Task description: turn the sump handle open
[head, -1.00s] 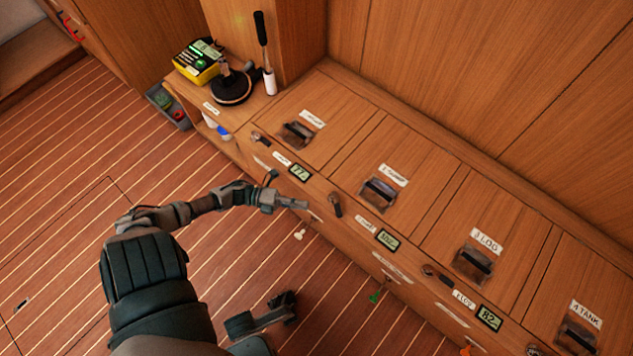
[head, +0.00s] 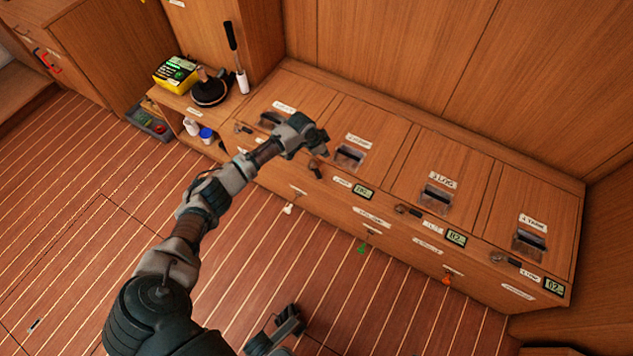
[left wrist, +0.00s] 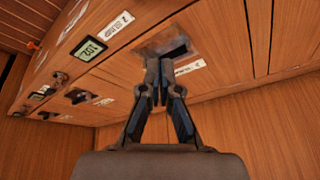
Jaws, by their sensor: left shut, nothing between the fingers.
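A row of lidded lockers runs along the wall, with small turn handles on the front face. The handle beside the second locker's display, taken as the sump handle (head: 317,170), points up and down, unlike its neighbours. Its label (head: 342,181) is too small to read surely. My left gripper (head: 323,142) is shut and empty, just above and behind that handle, apart from it as far as I can tell. In the left wrist view, the fingertips (left wrist: 157,66) are in front of the second lid's recessed pull (left wrist: 168,44); the second handle is not in that view.
Recessed pulls (head: 437,196) sit in the lids. Other turn handles (head: 408,210) and displays (head: 456,238) line the front, with coloured knobs (head: 362,247) below. A yellow device (head: 175,73) and a black round-based item (head: 210,92) stand at the left end.

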